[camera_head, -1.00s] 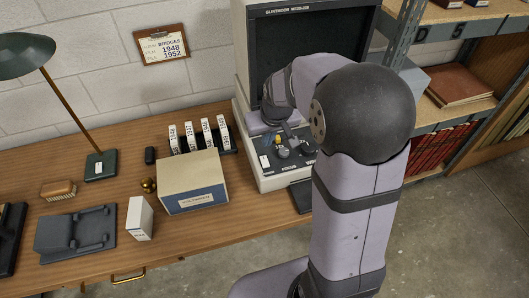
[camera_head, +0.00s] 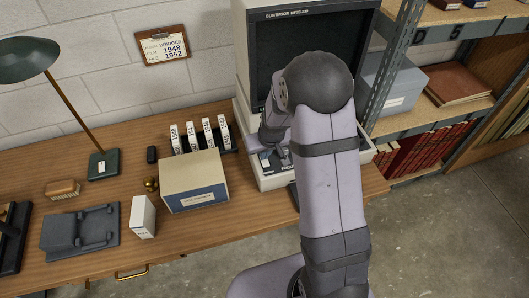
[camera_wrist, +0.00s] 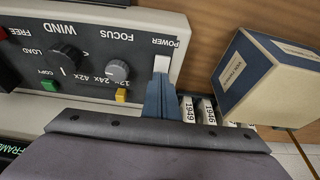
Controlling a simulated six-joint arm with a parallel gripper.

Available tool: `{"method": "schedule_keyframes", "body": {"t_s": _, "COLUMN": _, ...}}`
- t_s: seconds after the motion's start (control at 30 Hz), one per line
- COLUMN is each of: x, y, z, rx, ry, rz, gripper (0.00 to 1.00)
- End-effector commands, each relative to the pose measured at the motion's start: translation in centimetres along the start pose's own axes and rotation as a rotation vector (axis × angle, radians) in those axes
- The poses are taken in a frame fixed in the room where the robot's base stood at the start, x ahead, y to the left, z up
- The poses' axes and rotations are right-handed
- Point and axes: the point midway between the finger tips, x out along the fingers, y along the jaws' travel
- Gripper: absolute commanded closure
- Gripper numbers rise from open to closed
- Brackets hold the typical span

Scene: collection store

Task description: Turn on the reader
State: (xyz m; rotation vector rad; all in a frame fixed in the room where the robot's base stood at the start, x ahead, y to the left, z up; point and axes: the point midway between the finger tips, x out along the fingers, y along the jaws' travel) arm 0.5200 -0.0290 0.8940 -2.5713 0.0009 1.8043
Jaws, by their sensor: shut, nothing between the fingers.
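The reader (camera_head: 240,50) stands at the back of the desk, with a large dark screen (camera_head: 300,42) above its control panel. My arm hides part of the screen and most of the panel in the head view. In the wrist view the panel (camera_wrist: 110,17) appears upside down, with a white switch (camera_wrist: 161,64) beside the POWER label. My gripper (camera_wrist: 160,80) is shut and empty. Its blue-grey fingertips are right at the lower end of the white switch; I cannot tell whether they press on it.
Focus knob (camera_wrist: 117,70), another knob (camera_wrist: 65,58), a yellow button (camera_wrist: 121,95) and a green button (camera_wrist: 49,85) sit beside the switch. Green FRAME lettering (camera_wrist: 14,151) shows at lower left. A box (camera_head: 193,182) and film boxes (camera_head: 208,132) stand left of the reader.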

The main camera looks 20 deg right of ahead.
Motion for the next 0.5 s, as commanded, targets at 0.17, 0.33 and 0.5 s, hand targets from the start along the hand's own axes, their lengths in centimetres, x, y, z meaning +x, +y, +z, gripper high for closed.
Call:
{"method": "schedule_keyframes", "body": {"t_s": 0.17, "x": 0.02, "y": 0.0, "z": -0.01, "rx": 0.0, "ry": 0.0, "rz": 0.0, "gripper": 1.0}}
{"method": "schedule_keyframes", "body": {"t_s": 0.33, "x": -0.03, "y": -0.01, "z": -0.07, "rx": -0.001, "ry": -0.006, "rz": -0.001, "gripper": 1.0}}
{"method": "schedule_keyframes", "body": {"t_s": 0.5, "x": 0.22, "y": -0.07, "z": -0.22, "rx": -0.001, "ry": -0.05, "rz": -0.003, "gripper": 1.0}}
